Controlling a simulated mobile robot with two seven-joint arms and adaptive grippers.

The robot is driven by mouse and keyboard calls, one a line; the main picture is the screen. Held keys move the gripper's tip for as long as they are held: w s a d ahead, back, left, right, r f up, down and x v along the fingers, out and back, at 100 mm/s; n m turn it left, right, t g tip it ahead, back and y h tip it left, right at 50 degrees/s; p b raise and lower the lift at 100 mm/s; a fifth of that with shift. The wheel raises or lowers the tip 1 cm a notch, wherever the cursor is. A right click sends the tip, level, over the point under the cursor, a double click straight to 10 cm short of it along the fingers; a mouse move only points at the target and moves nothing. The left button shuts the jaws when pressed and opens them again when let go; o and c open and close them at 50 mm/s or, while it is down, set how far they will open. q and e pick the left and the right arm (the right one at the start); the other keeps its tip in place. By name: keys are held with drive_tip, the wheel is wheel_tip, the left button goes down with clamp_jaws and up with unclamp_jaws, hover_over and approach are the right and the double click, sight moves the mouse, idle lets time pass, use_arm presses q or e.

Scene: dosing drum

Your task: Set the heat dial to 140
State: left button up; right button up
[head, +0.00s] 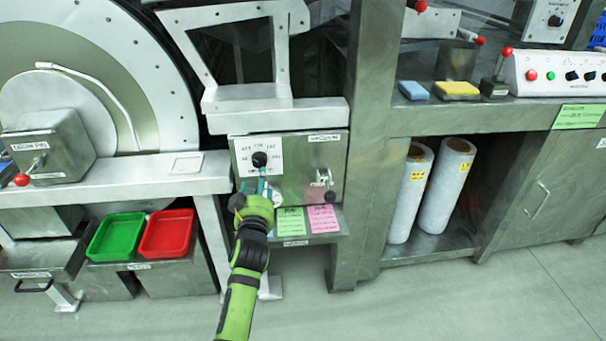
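A black dial knob (260,159) sits on a white scale plate (246,150) on the steel control box below the drum's frame. The numbers around it are too small to read surely, and I cannot tell where the knob points. My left gripper (262,183) is just below the knob, its fingers pointing up toward it and overlapping the lower part of the plate. I cannot tell whether the fingers touch the knob or how far apart they are. A second black dial (555,20) is on a white panel at the top right. My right gripper is not in view.
A small latch (323,180) is right of the dial, with green (291,221) and pink (322,218) notes below. A red-knobbed lever (22,180) and green (116,237) and red (166,234) trays are left. A button panel (560,74) is right. The floor in front is clear.

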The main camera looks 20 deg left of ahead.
sight(259, 163)
use_arm(q)
drive_tip(key=x, duration=0.2)
drive_tip(key=r+x, duration=0.1)
drive_tip(key=x, duration=0.1)
drive_tip(key=b+x, duration=0.1)
drive_tip(key=x, duration=0.2)
drive_tip(key=shift+a+r, duration=0.1)
drive_tip(key=shift+r, duration=0.25)
drive_tip(key=c, duration=1.1)
